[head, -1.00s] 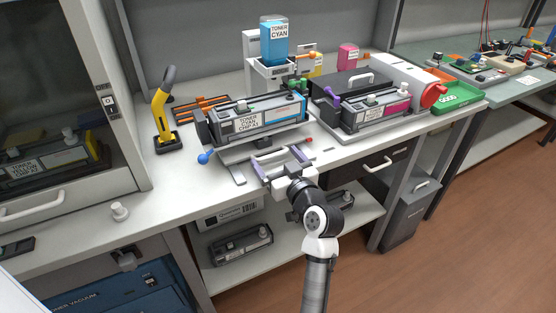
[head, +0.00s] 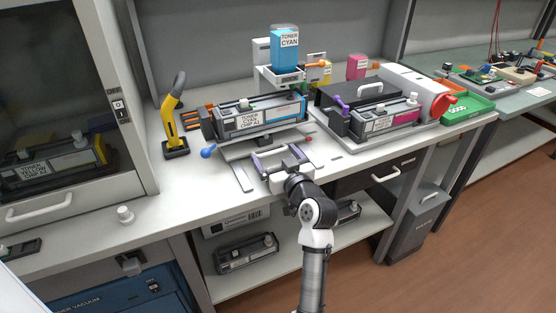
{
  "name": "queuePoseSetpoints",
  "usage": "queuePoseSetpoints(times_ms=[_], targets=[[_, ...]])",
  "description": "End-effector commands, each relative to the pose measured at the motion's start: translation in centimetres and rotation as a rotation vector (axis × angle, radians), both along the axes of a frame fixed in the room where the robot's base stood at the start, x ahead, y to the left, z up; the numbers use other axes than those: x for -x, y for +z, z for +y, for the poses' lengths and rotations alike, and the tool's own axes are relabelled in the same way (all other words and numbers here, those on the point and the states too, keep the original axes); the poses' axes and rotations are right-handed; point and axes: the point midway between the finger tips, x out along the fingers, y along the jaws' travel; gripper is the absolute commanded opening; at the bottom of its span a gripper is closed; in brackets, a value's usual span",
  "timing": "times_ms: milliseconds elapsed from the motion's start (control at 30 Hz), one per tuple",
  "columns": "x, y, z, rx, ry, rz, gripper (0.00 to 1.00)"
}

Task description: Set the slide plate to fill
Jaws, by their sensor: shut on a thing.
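The cyan toner cartridge (head: 252,118), labelled TONER CYAN CHIP A1, lies across the slide plate (head: 238,147), which shows as a pale strip under it. A blue knob (head: 208,152) sticks out at its left end. My gripper (head: 282,160) is at the front edge of the plate, shut on the plate's front part; my fingers hide the exact grip. The cyan toner bottle (head: 285,50) stands in a white filling stand (head: 285,77) behind the cartridge. The cartridge covers part of the space under the stand, so their exact alignment cannot be told.
Pale rails (head: 243,178) reach forward on the bench. A red mark (head: 308,139) is right of the plate. A yellow-handled tool (head: 175,122) stands left. A magenta cartridge (head: 391,122) and a green tray (head: 467,108) are right.

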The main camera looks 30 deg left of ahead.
Motion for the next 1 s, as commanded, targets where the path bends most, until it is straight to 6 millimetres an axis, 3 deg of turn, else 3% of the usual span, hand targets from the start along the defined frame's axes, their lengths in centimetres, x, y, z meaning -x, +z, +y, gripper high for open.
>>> queuePoseSetpoints(times_ms=[100, 467, 1000], targets=[[-0.3, 0.1, -0.5, 0.0, -0.012, -0.003, 1.0], [0.5, -0.1, -1.2, 0.0, -0.008, -0.001, 1.0], [7.2, -0.2, -9.9, 0.0, -0.01, -0.002, 1.0]])
